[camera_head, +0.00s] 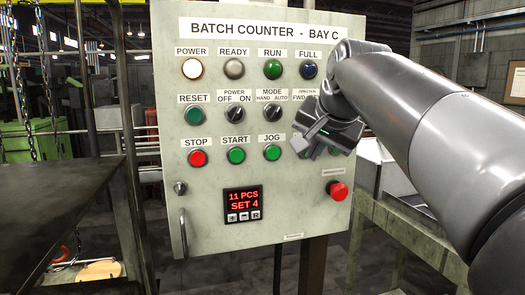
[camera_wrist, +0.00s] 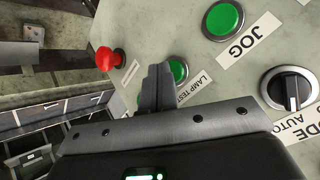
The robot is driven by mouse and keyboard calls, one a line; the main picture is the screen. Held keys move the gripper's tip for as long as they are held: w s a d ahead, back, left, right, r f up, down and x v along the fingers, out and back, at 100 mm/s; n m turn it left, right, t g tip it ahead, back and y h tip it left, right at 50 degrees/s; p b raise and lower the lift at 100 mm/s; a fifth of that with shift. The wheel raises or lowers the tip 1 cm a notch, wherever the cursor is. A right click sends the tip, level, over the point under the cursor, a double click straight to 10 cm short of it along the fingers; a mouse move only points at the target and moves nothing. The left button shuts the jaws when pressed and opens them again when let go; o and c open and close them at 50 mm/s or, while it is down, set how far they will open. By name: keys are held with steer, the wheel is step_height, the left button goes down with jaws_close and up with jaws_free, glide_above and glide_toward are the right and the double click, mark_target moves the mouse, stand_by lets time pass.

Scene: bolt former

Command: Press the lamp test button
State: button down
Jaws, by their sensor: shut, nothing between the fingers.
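The lamp test button is a round green button (camera_wrist: 178,70) in a metal ring, beside its LAMP TEST label (camera_wrist: 190,88) in the wrist view. In the head view, my gripper hides it on the pale control panel (camera_head: 226,172). My gripper (camera_head: 298,144) is in front of the panel, right of the JOG button. Its shut, empty fingers also show in the wrist view (camera_wrist: 160,68), with the tips overlapping the left edge of the lamp test button. I cannot tell whether they touch it.
The green JOG button (camera_head: 272,153) is left of my gripper; the MODE switch (camera_head: 272,114) is above JOG. A red mushroom button (camera_head: 337,190) sticks out lower right. A counter display (camera_head: 243,203) and a handle (camera_head: 183,233) are lower down. A table (camera_head: 400,220) stands at right.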

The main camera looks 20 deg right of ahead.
steer(key=shift+s, duration=0.2)
steer(key=s, duration=0.5)
steer(key=shift+s, duration=0.4)
steer(key=s+a+f+n+g, duration=0.1)
steer(key=s+a+f+n, duration=0.2)
steer(key=f, duration=0.7)
steer(key=s+a+f+n+g, duration=0.1)
steer(key=s+a+f, duration=0.3)
steer(key=f, duration=0.6)
steer(key=s+a+f+n+g+y, duration=0.1)
steer(key=s+a+f+n, duration=0.2)
steer(key=f, duration=0.7)
steer(key=shift+s+a+f+n, duration=0.2)
steer(key=shift+a+n, duration=0.2)
steer(key=shift+n, duration=0.4)
